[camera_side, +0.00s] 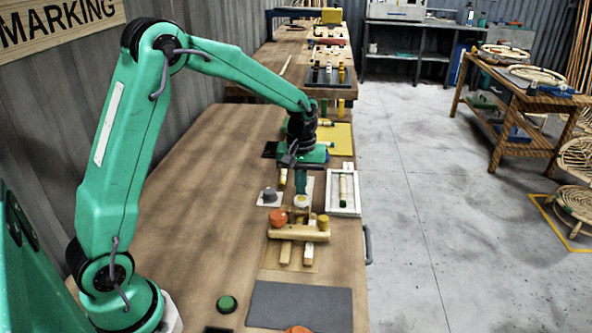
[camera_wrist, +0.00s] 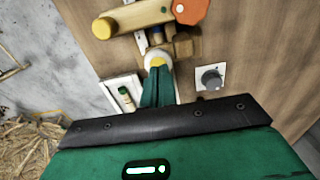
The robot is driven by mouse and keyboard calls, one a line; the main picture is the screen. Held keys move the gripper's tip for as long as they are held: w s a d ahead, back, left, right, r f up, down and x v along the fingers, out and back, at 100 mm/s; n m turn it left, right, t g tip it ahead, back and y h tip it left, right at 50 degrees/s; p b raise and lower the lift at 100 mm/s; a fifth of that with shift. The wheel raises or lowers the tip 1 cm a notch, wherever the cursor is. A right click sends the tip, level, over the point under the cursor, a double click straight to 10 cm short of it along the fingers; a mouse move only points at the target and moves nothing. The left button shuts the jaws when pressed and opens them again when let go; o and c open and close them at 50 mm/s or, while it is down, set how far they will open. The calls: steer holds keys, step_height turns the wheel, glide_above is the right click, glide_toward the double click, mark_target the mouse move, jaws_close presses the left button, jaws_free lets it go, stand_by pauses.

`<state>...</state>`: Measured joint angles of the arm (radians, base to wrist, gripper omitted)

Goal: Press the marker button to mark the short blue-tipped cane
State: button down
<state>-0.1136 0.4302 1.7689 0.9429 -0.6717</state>
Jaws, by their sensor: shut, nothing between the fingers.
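My gripper (camera_side: 301,190) is shut and empty, its green fingers pointing down over the work strip on the bench. In the wrist view its fingertips (camera_wrist: 157,72) meet or overlap a round white and yellow cap (camera_wrist: 154,60); it also shows below the fingers in the side view (camera_side: 301,202). I cannot tell whether they touch. No button is labelled as the marker.
A grey knob on a white plate (camera_side: 269,195) stands left of the fingers. A white tray (camera_side: 353,208) holding a green-ended cane lies right. A wooden clamp (camera_side: 300,234) with an orange knob (camera_side: 278,217) is in front. The bench's left side is bare.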

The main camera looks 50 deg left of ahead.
mark_target(300, 200)
step_height(300, 200, up, 11)
stand_by(0.4)
stand_by(0.6)
steer(key=s+d+r+m+t, duration=0.3)
steer(key=s+r+m, duration=0.15)
steer(key=s, duration=0.55)
steer(key=s+d+m+t, duration=0.1)
steer(key=s+m, duration=0.1)
steer(key=s, duration=0.4)
steer(key=s+d+f+m+t, duration=0.1)
steer(key=s+m, duration=0.1)
steer(key=s, duration=0.5)
steer(key=shift+s+f+t, duration=0.15)
steer(key=shift+f+t, duration=0.15)
steer(key=shift+d+m, duration=0.1)
steer(key=shift+m, duration=0.15)
stand_by(0.5)
